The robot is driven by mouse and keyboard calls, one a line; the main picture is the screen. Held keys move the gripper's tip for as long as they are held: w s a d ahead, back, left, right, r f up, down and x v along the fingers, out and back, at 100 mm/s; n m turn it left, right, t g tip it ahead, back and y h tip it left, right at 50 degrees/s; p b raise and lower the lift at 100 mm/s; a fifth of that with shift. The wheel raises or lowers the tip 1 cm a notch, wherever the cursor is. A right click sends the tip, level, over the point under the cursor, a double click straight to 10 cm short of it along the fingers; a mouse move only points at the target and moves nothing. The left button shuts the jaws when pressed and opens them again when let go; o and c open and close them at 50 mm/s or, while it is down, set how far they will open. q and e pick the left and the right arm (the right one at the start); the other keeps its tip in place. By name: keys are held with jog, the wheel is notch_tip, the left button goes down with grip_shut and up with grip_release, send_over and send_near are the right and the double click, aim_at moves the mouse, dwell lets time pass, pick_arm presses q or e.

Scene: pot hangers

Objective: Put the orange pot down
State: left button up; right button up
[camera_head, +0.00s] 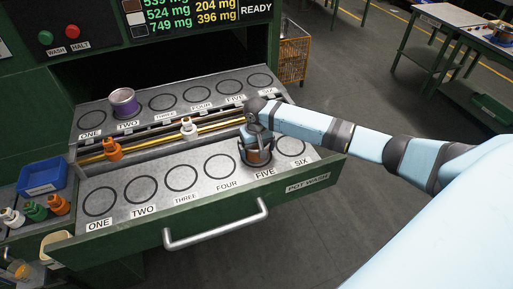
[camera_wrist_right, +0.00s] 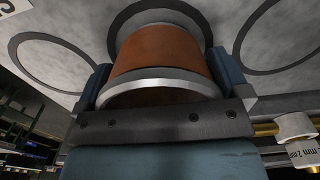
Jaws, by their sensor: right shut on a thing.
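The orange pot (camera_head: 257,156) is at the circle labelled FIVE in the front row of the tray (camera_head: 202,199). In the right wrist view the orange pot (camera_wrist_right: 160,55) shows an orange-brown body with a silver rim, between the two fingers. My right gripper (camera_head: 257,143) is shut on it from above and behind; in the right wrist view its fingers (camera_wrist_right: 167,85) flank the pot. The pot's base lies over or within the dark ring; I cannot tell whether it touches the tray. My left gripper is not in view.
A purple pot (camera_head: 124,103) stands at TWO in the back row. White (camera_head: 188,127) and orange (camera_head: 112,149) hangers sit on the rails between rows. The other front circles are empty. A drawer handle (camera_head: 217,227) juts out in front. A blue bin (camera_head: 41,178) is at left.

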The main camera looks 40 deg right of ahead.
jog(key=shift+f, duration=0.1)
jog(key=o, duration=0.7)
jog(key=shift+c, duration=0.2)
notch_tip(320, 180, up, 12)
jog(key=b, duration=0.1)
jog(key=shift+s, duration=0.1)
